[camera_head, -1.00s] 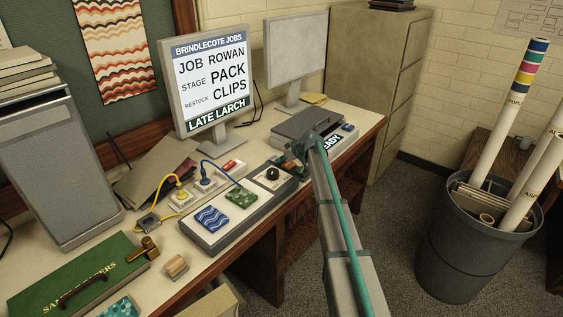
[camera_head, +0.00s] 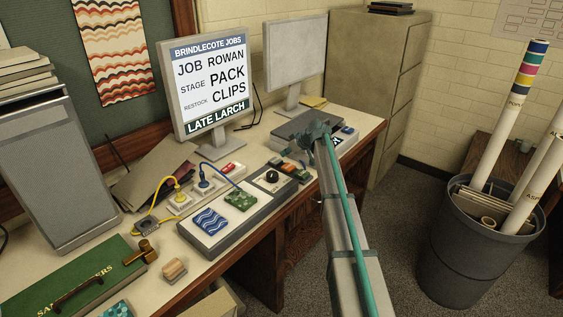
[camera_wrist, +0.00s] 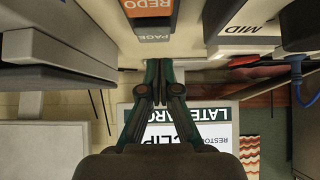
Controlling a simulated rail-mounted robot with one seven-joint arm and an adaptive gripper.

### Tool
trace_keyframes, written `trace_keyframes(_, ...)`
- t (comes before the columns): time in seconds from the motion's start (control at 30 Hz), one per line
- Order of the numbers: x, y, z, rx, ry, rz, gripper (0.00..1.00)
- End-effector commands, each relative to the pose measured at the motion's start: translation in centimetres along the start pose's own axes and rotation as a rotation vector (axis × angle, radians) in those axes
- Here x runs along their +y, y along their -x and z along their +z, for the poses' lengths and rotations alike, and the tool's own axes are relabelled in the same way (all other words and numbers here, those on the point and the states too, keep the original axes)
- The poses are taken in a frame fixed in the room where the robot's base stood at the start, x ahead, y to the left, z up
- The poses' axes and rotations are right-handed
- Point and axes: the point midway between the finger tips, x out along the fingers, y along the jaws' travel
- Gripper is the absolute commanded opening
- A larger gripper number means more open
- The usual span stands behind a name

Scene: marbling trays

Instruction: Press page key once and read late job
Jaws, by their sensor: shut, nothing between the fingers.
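The lit job screen (camera_head: 211,85) reads "BRINDLECOTE JOBS", "JOB ROWAN", "STAGE PACK", "RESTOCK CLIPS" and, in the dark bottom band, "LATE LARCH". It also shows upside down and partly covered in the wrist view (camera_wrist: 222,132). The grey page key (camera_wrist: 153,37), marked "PAGE", sits beside an orange "REDO" key (camera_wrist: 150,8) at the top of the wrist view. My gripper (camera_wrist: 159,64) is shut and empty. Its tips lie just below the page key in that view; I cannot tell whether they touch it.
A blank second monitor (camera_head: 292,55) stands behind my arm. A control box (camera_head: 220,239) with blue and green patterned pads, plugs with cords, and a green case (camera_head: 75,275) crowd the desk. A bin of rolled tubes (camera_head: 470,250) stands right on the floor.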

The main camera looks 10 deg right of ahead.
Motion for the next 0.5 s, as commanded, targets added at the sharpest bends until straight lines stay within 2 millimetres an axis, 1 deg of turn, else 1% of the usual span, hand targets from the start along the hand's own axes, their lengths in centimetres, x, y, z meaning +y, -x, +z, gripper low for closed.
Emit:
trace_keyframes(0.03,-0.1,1.1,0.3,0.002,0.0,0.002,0.0)
trace_keyframes(0.2,-0.1,4.1,0.2,0.002,0.0,0.002,0.0)
trace_keyframes(0.33,0.0,5.7,0.1,0.001,-0.001,0.001,0.0)
trace_keyframes(0.5,0.0,6.6,0.0,0.001,-0.001,0.0,0.0)
